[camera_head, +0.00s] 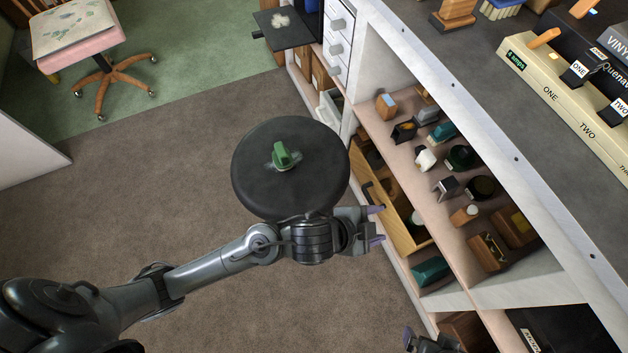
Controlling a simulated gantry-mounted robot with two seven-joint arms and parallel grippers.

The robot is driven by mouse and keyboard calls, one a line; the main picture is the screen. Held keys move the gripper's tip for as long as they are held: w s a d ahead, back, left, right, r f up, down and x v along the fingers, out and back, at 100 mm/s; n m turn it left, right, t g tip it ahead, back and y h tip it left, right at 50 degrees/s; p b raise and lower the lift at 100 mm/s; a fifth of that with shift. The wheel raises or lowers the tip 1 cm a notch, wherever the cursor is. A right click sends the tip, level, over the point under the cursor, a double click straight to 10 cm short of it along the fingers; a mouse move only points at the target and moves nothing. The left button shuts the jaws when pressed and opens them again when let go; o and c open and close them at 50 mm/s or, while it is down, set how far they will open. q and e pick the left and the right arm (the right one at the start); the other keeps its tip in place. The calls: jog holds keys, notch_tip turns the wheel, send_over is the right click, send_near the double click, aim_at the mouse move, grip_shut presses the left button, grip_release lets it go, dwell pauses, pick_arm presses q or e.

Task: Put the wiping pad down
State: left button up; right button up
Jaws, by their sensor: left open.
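A small green object with a raised grip (281,156), which may be the wiping pad, rests on a dark round stool-like top (257,190). A pale, see-through patch shows around its base. My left gripper (377,225) is open, with its two purple-tipped fingers apart and nothing seen between them. It is to the lower right of the round top, beside the shelf front, apart from the green object. My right gripper (430,342) is only partly in view at the bottom edge, and its fingers are too cut off to read.
An open wooden drawer (398,222) juts out close to my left fingertips. The shelf (452,203) holds several small items. A grey countertop (480,95) is at the right, with a labelled beige rack (560,103). Brown carpet (130,215) at the left is clear.

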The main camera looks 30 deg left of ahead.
pick_arm(q)
jog(key=s+a+f+n+g+y, duration=0.2)
jog(key=s+a+f+n, duration=0.2)
jog(key=s+a, duration=0.3)
jog(key=s+a+f+n+g+y, duration=0.3)
jog(key=s+a+n, duration=0.4)
jog(key=a, duration=0.7)
jog(key=shift+s+f+y, duration=0.3)
jog(key=shift+s+f, duration=0.25)
jog(key=shift+r, duration=0.1)
notch_tip(320, 180, up, 40)
jog(key=r+p, duration=0.1)
jog(key=p, duration=4)
notch_tip(320, 180, down, 54)
jog(key=b, duration=5.4)
jog(key=shift+d, duration=0.1)
